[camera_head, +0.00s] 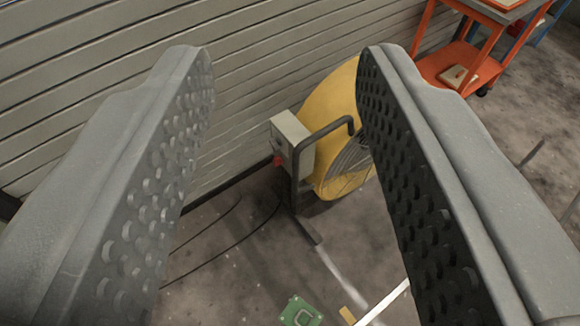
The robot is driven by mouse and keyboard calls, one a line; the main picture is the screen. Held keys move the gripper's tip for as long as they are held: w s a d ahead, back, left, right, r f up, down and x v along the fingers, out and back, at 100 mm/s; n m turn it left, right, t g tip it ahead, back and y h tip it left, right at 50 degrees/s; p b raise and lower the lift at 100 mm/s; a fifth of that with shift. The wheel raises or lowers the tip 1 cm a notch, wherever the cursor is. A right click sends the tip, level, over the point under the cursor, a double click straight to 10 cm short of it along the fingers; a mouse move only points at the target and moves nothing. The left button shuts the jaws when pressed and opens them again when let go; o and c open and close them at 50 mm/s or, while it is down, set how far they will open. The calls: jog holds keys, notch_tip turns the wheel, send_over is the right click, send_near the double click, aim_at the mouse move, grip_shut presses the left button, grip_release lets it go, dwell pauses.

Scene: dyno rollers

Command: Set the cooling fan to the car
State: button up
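The cooling fan (329,97) is a yellow round drum with a wire grille, standing on the floor against the wall. A dark tube handle and stand (293,185) rise at its left side, with a pale control box (290,138) and a red part on it. My right finger hides part of the fan's right side. My gripper (285,60) is open, with its two dark studded fingers wide apart and nothing between them. The fan stands beyond the fingers, in the gap between them and toward the right one. The car is not in view.
A grey slatted wall (110,60) runs behind the fan. An orange cart (455,62) stands at the upper right. A dark cable (225,250) lies on the floor left of the stand. A green board (300,312) and a white strip (385,302) lie at the bottom.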

jog(key=w+a+f+y, duration=0.1)
jog(key=w+a+f, duration=0.1)
jog(key=w+f, duration=0.5)
jog(key=w+a+f, duration=0.3)
jog(key=w+f, duration=0.2)
jog(key=w, duration=0.4)
jog(key=w+a+f+m+t+h+b, duration=0.1)
jog(key=w+f, duration=0.5)
jog(key=f, duration=0.3)
jog(key=w+a+f+m, duration=0.2)
jog(key=w+f, duration=0.3)
jog(key=f, duration=0.4)
jog(key=m+h+b, duration=0.1)
jog(key=h, duration=0.5)
send_near(294, 176)
jog(key=shift+t, duration=0.3)
jog(key=b+x, duration=0.2)
jog(key=x, duration=0.9)
jog(key=shift+d, duration=0.15)
